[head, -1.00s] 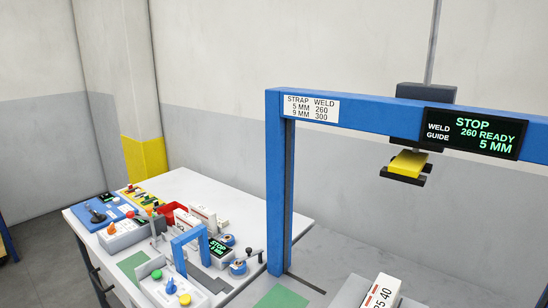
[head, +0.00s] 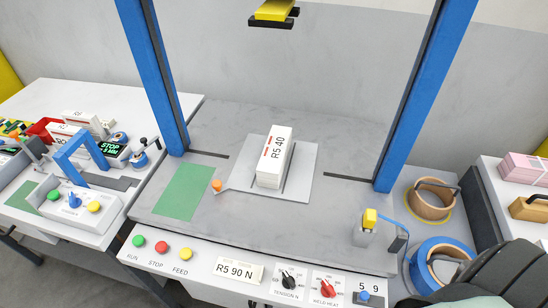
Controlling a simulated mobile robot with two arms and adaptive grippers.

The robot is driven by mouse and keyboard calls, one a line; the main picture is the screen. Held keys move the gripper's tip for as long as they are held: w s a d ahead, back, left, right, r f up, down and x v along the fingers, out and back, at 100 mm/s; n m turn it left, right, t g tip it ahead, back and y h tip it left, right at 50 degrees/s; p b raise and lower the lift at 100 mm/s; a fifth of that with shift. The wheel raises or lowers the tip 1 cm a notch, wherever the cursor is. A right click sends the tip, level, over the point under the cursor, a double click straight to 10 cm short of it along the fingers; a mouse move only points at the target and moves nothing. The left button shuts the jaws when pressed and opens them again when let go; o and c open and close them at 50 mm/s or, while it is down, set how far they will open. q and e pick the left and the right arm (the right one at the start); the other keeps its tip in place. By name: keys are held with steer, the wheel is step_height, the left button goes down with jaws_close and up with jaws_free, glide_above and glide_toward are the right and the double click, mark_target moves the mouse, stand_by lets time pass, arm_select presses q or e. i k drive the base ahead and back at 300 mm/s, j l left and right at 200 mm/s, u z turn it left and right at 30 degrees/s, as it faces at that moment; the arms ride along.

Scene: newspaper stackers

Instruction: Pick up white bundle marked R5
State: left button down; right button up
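The white bundle marked R5 40 (head: 275,158) stands upright on a light grey plate (head: 302,182) in the middle of the grey machine table. It has a small red mark beside its black print. Nothing is touching it from above. A dark grey jointed part of my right gripper (head: 490,276) shows at the lower right corner, well apart from the bundle. Its fingertips cannot be made out. My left gripper is not in view.
Blue posts (head: 152,75) frame the bundle, with a yellow-black head (head: 276,12) above. A small orange knob (head: 216,185) sits by the plate. A green mat (head: 190,192) lies left. A control panel (head: 230,270) runs along the front. Strap coils (head: 433,198) stand right.

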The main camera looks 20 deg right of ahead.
mark_target(269, 169)
steer(key=z, duration=0.25)
steer(key=j+z, duration=0.9)
steer(key=i+j, duration=0.05)
steer(key=j, duration=0.05)
